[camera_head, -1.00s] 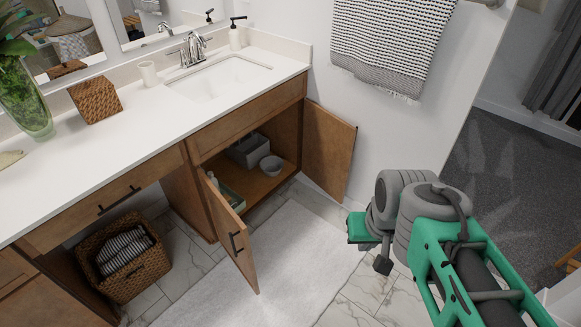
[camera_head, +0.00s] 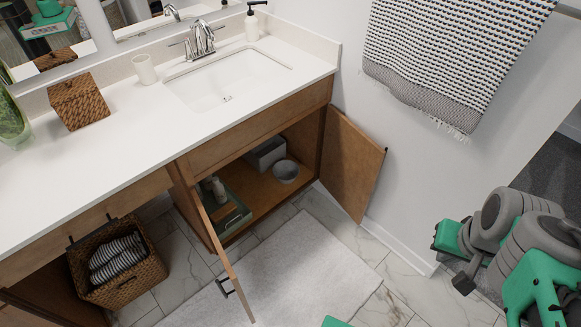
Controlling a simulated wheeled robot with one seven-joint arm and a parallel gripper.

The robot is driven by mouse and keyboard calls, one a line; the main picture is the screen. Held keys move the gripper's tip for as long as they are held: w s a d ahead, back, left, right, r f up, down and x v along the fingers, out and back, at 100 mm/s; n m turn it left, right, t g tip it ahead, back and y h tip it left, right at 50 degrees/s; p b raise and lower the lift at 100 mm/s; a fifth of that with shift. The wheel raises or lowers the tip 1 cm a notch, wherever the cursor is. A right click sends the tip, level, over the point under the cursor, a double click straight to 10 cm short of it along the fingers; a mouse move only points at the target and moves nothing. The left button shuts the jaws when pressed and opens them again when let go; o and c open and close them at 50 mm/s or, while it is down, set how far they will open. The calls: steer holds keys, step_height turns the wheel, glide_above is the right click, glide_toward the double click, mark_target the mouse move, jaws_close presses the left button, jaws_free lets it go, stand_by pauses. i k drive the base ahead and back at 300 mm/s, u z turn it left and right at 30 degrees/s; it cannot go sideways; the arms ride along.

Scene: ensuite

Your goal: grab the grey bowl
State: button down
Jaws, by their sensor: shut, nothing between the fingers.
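The grey bowl (camera_head: 285,171) sits on the floor of the open cabinet under the sink, near its right side. It is upright and in plain view. My gripper (camera_head: 463,284) is at the right of the picture, outside the cabinet and well apart from the bowl. It is shut and empty, its dark tip hanging below the green and grey wrist. The open right cabinet door (camera_head: 350,165) stands between my gripper and the bowl in the picture.
A grey box (camera_head: 266,153) stands behind the bowl. A green tray with bottles (camera_head: 232,213) is at the cabinet's left. The open left door (camera_head: 225,255) juts forward. A white rug (camera_head: 300,265) lies in front. A towel (camera_head: 440,60) hangs above right.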

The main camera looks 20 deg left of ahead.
mark_target(286, 172)
steer(key=u, duration=0.55)
steer(key=i, duration=0.75)
steer(key=u, duration=0.7)
steer(key=k, duration=1)
steer(key=z, duration=0.5)
steer(key=i, duration=1.95)
steer(key=u, duration=2.55)
